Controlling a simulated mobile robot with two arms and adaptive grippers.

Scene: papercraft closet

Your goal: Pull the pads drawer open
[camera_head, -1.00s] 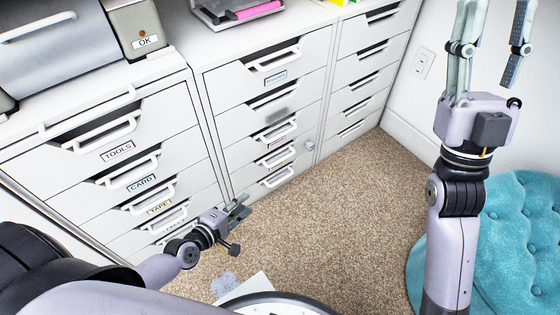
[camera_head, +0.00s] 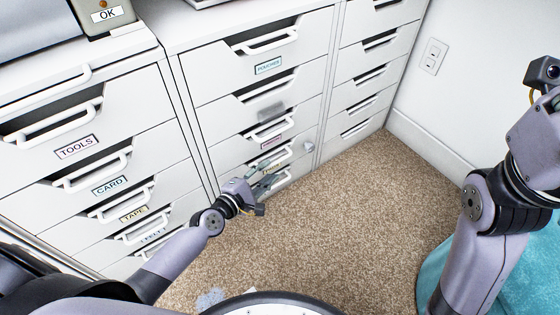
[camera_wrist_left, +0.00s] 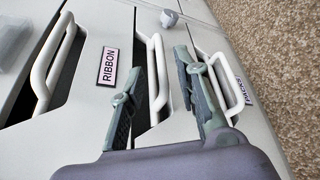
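The middle white cabinet (camera_head: 228,107) has several drawers with white bar handles. In the left wrist view, a label reads RIBBON (camera_wrist_left: 107,66). A small label (camera_wrist_left: 243,90) at the right is partly legible and may read PADS; a white handle (camera_wrist_left: 225,80) is beside it. My left gripper (camera_head: 264,174) is low in front of this cabinet. Its fingers are apart and empty, with another handle (camera_wrist_left: 152,72) between them in the picture; contact cannot be told. These drawers look closed. My right gripper's fingers are out of view.
The left cabinet (camera_head: 85,195) has drawers labelled TOOLS, CARD and TAPE. A third cabinet (camera_head: 380,65) stands to the right. A round knob (camera_wrist_left: 168,18) is near the lower drawers. Carpet (camera_head: 330,215) is open in front. A teal tufted seat (camera_head: 510,270) is at the right.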

